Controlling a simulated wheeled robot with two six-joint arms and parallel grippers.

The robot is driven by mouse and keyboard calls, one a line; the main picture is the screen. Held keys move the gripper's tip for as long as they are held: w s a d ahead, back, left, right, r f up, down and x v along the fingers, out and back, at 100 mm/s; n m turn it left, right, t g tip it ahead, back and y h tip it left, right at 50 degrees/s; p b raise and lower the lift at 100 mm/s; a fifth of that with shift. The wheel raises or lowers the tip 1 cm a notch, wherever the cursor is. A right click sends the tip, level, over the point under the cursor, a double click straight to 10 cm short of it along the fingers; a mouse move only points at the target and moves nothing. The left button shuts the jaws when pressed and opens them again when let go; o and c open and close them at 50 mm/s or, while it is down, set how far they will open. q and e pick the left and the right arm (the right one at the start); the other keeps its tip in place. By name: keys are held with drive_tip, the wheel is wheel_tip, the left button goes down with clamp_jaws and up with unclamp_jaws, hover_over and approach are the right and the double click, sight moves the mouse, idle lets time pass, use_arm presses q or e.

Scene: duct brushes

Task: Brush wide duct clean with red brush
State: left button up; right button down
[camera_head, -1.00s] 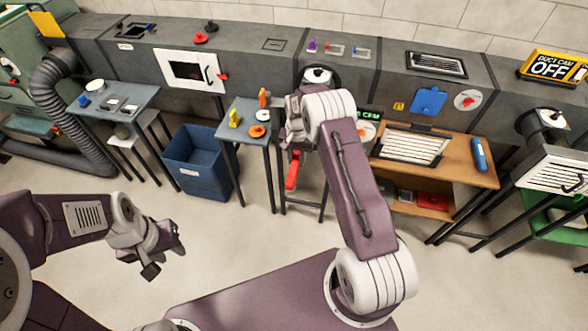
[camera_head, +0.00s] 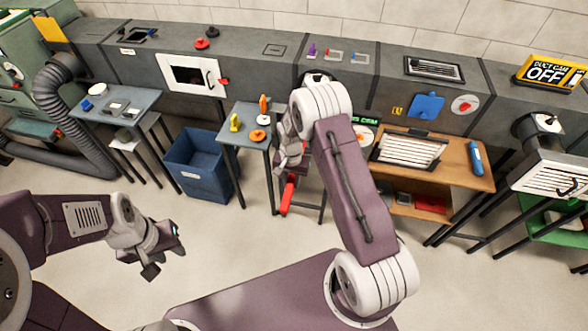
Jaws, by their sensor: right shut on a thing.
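My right gripper (camera_head: 287,163) is in front of the duct line, beside the small blue-grey table. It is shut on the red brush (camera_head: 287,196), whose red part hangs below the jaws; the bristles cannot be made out. My arm hides part of the duct behind it. The long grey duct (camera_head: 130,62) runs along the wall, with a white-framed opening (camera_head: 168,68) at left. Which section is the wide duct cannot be told. My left gripper (camera_head: 166,262) is over the floor at lower left, with its fingers apart and empty.
The small table (camera_head: 232,112) holds yellow and orange pieces. A blue bin (camera_head: 203,185) stands on the floor to its left. A wooden bench (camera_head: 462,160) with a white filter panel (camera_head: 408,149) is at right. The floor in front is clear.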

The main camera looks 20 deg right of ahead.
drive_tip(key=s+a+b, duration=0.1)
drive_tip(key=s+a, duration=0.5)
drive_tip(key=s, duration=0.3)
drive_tip(key=s+a+b, duration=0.1)
drive_tip(key=s+a, duration=0.6)
drive_tip(key=s, duration=0.3)
drive_tip(key=shift+s, duration=0.3)
drive_tip(key=shift+a, duration=0.1)
